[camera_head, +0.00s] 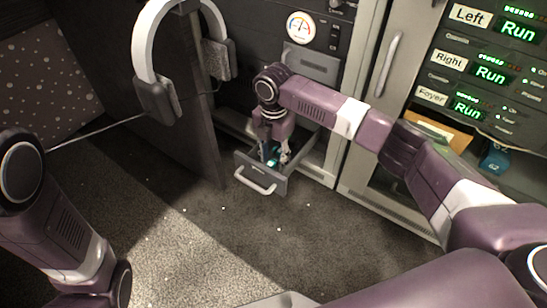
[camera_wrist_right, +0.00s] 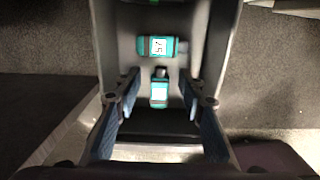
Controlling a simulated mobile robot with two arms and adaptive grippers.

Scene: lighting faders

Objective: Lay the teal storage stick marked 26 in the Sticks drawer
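The open drawer (camera_head: 284,183) juts from the base of the grey cabinet, low near the floor. In the right wrist view, two teal sticks lie inside it. One stick (camera_wrist_right: 181,47) lies crosswise, with a white label whose mark I cannot read surely. The other stick (camera_wrist_right: 159,92) lies lengthwise nearer the drawer front, its label unreadable. My right gripper (camera_wrist_right: 158,88) points down into the drawer, fingers apart on both sides of the lengthwise stick, with gaps showing. It also shows in the head view (camera_head: 274,153). My left gripper is out of view.
A white drawer handle (camera_head: 255,182) faces the carpet. Headphones (camera_head: 158,97) hang by a dark panel left of the drawer.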

